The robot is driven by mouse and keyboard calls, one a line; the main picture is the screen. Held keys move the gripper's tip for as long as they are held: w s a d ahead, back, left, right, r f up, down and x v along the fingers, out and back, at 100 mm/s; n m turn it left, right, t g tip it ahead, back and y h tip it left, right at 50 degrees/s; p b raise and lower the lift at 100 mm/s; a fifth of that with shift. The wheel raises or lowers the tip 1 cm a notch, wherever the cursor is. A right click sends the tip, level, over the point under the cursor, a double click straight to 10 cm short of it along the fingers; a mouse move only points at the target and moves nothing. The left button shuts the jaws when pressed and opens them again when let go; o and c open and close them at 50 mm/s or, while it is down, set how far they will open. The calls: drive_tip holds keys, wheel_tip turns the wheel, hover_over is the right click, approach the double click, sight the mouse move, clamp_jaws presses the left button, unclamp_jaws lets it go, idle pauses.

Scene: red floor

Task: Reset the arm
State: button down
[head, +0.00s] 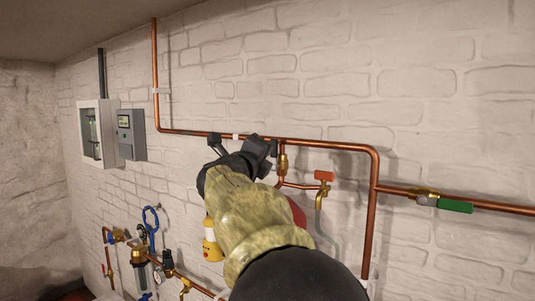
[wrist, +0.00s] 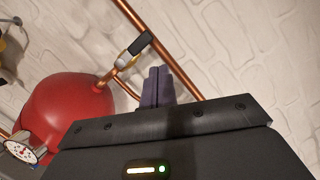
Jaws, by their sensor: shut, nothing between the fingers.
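My arm reaches up from the bottom of the head view toward the brick wall, and its dark end with my gripper (head: 243,148) is in front of the copper pipe. In the wrist view my gripper (wrist: 157,87) has its two fingers together with nothing between them. A copper pipe (wrist: 165,45) runs diagonally behind the fingers. I cannot tell whether the fingers touch it.
A red tank (wrist: 62,110) with a gauge (wrist: 22,147) is left of the gripper. In the head view copper pipes (head: 371,215) carry an orange-handled valve (head: 323,176) and a green-handled valve (head: 455,206). Wall boxes (head: 131,135) hang left. Filter fittings (head: 140,268) stand lower left.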

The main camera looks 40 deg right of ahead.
idle(0.4)
drive_tip(key=w+a+f+n+t+y+b, duration=0.15)
drive_tip(key=a+f+n+y, duration=0.25)
drive_tip(key=a+f+n, duration=0.4)
drive_tip(key=w+a+f+n+t+y+b, duration=0.1)
drive_tip(key=w+a+f+n+y, duration=0.2)
drive_tip(key=a+f+n+y, duration=0.55)
drive_tip(key=w+a+f+n+t+y+b, duration=0.1)
drive_tip(key=w+a+f+n, duration=0.15)
drive_tip(key=f+n, duration=0.65)
drive_tip(key=s+a+f+n+g+y+b, duration=0.1)
drive_tip(key=s+a+f+n+g, duration=0.2)
drive_tip(key=s+f, duration=0.4)
drive_tip(key=s+a+f+n+g+y+b, duration=0.1)
drive_tip(key=s+a+f+n+g, duration=0.3)
drive_tip(key=s+f, duration=0.4)
drive_tip(key=s+a+f+n+g+y, duration=0.1)
drive_tip(key=s+a+f+n+g, duration=0.2)
drive_tip(key=s+f, duration=0.5)
wheel_tip(320, 180, down, 5)
drive_tip(key=shift+s+a+b, duration=0.2)
drive_tip(key=shift+b, duration=0.2)
drive_tip(key=shift+s+y, duration=0.1)
drive_tip(key=shift+y, duration=0.15)
